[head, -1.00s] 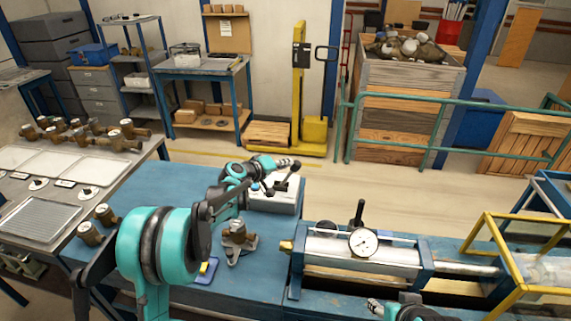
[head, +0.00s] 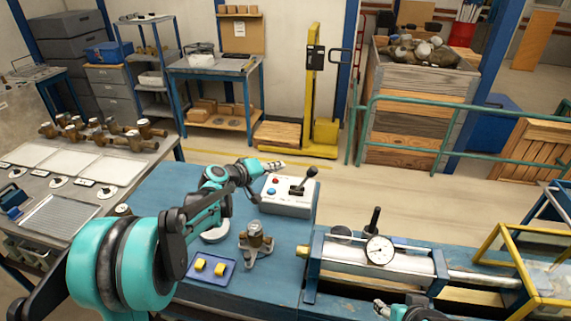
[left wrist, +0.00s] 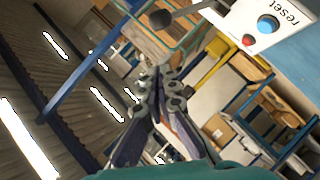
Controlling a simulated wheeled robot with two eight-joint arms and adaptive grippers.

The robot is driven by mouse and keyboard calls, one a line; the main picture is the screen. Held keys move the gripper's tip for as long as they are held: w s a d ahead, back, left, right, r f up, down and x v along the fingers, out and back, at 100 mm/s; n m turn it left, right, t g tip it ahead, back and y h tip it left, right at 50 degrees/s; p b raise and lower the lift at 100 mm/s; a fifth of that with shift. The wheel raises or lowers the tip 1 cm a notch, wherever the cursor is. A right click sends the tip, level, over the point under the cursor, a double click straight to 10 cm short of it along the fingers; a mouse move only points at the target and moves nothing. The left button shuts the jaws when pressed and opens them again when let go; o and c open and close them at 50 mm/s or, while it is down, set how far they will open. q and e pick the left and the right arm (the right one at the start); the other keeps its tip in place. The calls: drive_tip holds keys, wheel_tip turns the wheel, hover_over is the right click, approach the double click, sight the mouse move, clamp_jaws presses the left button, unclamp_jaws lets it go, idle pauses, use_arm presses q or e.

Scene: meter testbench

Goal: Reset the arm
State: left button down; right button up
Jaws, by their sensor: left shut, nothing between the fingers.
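My left arm reaches over the blue bench (head: 165,185) from the left in the head view. Its left gripper (head: 281,164) is shut and empty, in the air just behind and left of the control box. The white control box (head: 290,206) has a black lever with a ball knob (head: 312,171), a blue button (head: 271,192) and a red button. In the left wrist view the shut gripper fingers (left wrist: 158,75) show below the box's face (left wrist: 265,25), which reads "reset" beside its blue button (left wrist: 268,24). The gripper is apart from the box.
A brass meter on a stand (head: 256,240) and a blue tray with yellow blocks (head: 211,267) are near the box. A cylinder rig with a dial gauge (head: 380,250) fills the right side. Brass meters (head: 95,130) stand on the left table.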

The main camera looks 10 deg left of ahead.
use_arm(q)
drive_tip(key=shift+s+r, duration=0.1)
drive_tip(key=shift+s, duration=0.2)
drive_tip(key=shift+a, duration=0.1)
drive_tip(key=s+d+f+m+g+y+b, duration=0.1)
drive_tip(key=s+d+b, duration=0.1)
drive_tip(key=s, duration=0.6)
drive_tip(key=s+d+f+m+g+y+b, duration=0.1)
drive_tip(key=s+d+m+g+y, duration=0.1)
drive_tip(key=s, duration=0.6)
drive_tip(key=s+a+f+y+b, duration=0.1)
drive_tip(key=s+f, duration=0.2)
drive_tip(key=s, duration=0.4)
drive_tip(key=s+a+f+m+g+y+b, duration=0.1)
drive_tip(key=s+a+f+y, duration=0.1)
drive_tip(key=s+f, duration=0.2)
drive_tip(key=s+a+f+m+y+b, duration=0.1)
drive_tip(key=s+a+f, duration=0.1)
drive_tip(key=s, duration=0.8)
drive_tip(key=shift+f+g+y, duration=0.3)
drive_tip(key=shift+f, duration=0.55)
drive_tip(key=shift+d, duration=0.1)
